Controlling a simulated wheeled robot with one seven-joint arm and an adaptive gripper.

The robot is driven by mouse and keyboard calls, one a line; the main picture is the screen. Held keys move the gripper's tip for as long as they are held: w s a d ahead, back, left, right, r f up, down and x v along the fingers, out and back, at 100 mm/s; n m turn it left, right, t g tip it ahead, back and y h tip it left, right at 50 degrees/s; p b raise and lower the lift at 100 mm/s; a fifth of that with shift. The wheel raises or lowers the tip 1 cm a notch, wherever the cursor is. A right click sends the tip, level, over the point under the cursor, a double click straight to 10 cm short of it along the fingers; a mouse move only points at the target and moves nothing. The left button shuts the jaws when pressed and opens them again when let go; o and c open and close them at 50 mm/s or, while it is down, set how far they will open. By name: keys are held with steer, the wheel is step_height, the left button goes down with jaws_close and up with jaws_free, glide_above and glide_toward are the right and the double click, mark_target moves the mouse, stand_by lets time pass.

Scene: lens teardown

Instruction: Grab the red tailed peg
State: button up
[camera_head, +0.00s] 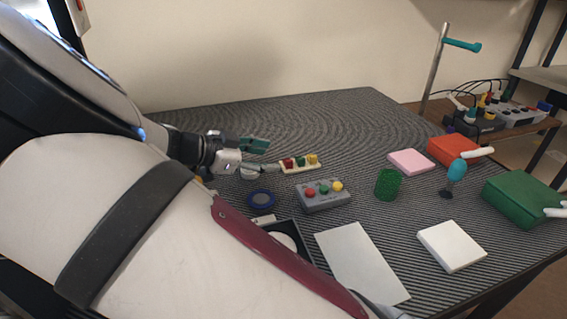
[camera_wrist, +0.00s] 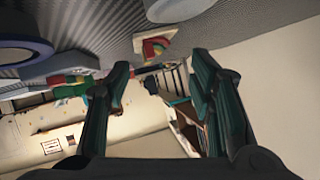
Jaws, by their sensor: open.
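A cream rack (camera_head: 300,168) holds small red, green and yellow pieces in a row near the middle of the table. The red piece (camera_head: 288,163) is at its left end, nearest my gripper; I cannot make out a tail on it. My gripper (camera_head: 263,157) is open and low over the table, just left of the rack, its fingers pointing right. In the wrist view my two dark teal fingers (camera_wrist: 160,70) are spread with nothing held between them. A cream piece with red, yellow and green (camera_wrist: 155,45) shows beyond the fingertips, apart from them.
A grey box (camera_head: 325,203) with coloured knobs stands in front of the rack. A blue ring (camera_head: 261,199) lies left of it. A green cylinder (camera_head: 387,185), pink block (camera_head: 411,161) and white block (camera_head: 451,246) stand right. The table behind the rack is clear.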

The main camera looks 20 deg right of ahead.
mark_target(284, 168)
steer(key=x, duration=0.2)
steer(key=b+x, duration=0.1)
steer(key=x, duration=0.1)
steer(key=b+x, duration=0.1)
steer(key=x, duration=0.1)
steer(key=shift+s+d, duration=0.15)
steer(key=shift+s, duration=0.1)
steer(key=c, duration=0.7)
